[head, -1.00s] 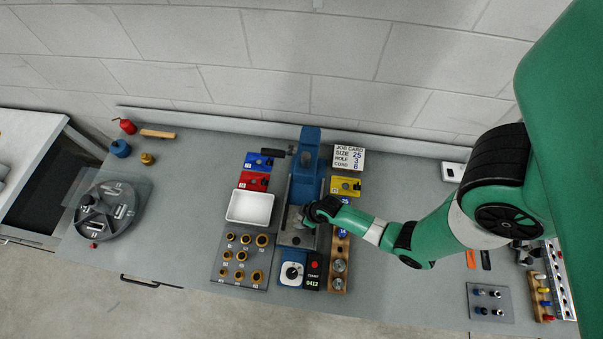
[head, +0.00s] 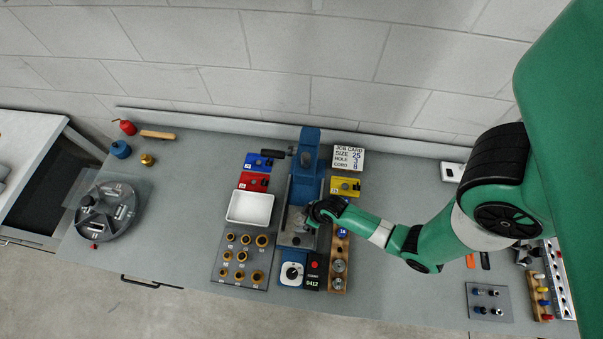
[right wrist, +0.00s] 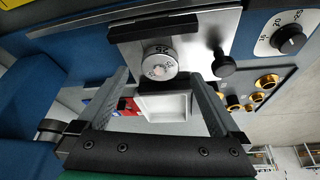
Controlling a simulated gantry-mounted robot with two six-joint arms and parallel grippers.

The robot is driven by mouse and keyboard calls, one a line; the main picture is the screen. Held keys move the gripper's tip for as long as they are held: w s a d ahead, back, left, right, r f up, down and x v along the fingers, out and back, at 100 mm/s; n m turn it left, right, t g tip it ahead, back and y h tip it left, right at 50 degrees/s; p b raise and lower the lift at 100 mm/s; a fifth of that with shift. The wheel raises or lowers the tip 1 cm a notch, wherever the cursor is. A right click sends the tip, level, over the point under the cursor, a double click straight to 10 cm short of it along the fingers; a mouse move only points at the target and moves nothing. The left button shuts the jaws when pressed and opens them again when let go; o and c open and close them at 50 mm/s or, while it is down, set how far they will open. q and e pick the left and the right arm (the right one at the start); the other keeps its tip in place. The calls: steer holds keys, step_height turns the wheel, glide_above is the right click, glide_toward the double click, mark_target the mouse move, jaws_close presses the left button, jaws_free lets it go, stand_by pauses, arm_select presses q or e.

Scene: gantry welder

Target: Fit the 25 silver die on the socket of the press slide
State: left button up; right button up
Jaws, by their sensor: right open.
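The blue press (head: 308,150) stands mid-table, with its grey slide plate (right wrist: 195,40) close ahead in the right wrist view. In the head view my right wrist covers the die and most of the gripper (head: 311,221). My left gripper is not in view.
A wooden rack (head: 346,248) with silver dies stands right of the press. A white tray (head: 249,207) and a plate of brass dies (head: 228,279) are to its left. The dial (head: 291,273) is in front. A job card (head: 348,160) reads size 25.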

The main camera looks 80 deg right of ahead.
steer(key=p+v, duration=0.5)
steer(key=v, duration=0.3)
steer(key=shift+s+r+p, duration=0.2)
steer(key=shift+r+p, duration=0.1)
steer(key=shift+r, duration=0.1)
